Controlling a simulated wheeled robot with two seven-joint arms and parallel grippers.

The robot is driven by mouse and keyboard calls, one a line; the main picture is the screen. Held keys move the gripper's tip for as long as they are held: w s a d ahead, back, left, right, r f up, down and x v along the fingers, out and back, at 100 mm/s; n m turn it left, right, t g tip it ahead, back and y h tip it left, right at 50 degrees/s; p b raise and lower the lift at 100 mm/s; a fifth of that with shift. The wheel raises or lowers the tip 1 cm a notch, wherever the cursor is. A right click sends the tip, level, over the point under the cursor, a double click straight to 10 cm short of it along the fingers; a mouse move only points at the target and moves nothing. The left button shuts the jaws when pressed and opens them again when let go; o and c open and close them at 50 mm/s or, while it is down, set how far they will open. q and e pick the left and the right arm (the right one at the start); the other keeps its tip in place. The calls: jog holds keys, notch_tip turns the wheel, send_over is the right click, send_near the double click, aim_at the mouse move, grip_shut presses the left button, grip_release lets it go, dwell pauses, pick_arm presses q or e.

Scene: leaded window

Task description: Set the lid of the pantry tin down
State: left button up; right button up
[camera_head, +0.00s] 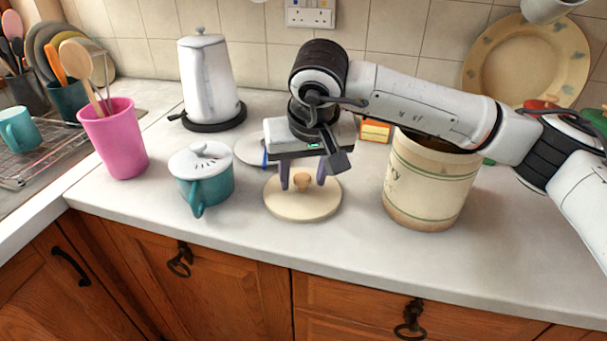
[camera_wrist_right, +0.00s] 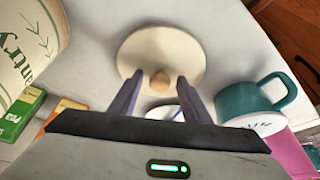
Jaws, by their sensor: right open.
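The pantry tin's lid (camera_head: 304,207), a round cream disc with a wooden knob (camera_head: 303,182), lies flat on the counter left of the tin. My right gripper (camera_head: 303,182) is open just above the lid, its two purple fingers on either side of the knob. In the right wrist view the lid (camera_wrist_right: 181,55) shows beyond the spread fingers (camera_wrist_right: 160,92), with the knob (camera_wrist_right: 160,80) between their tips and nothing gripped. The cream pantry tin (camera_head: 428,190) stands upright and uncovered to the right. My left gripper is not in view.
A teal pot with white lid (camera_head: 205,180) stands left of the lid. A pink utensil holder (camera_head: 113,140) and white kettle (camera_head: 207,80) stand farther left. A pale disc (camera_head: 247,150) and small orange box (camera_head: 375,132) lie behind. The front counter strip (camera_head: 340,248) is clear.

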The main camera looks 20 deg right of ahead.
jog(key=v, duration=1.2)
jog(key=shift+r, duration=0.2)
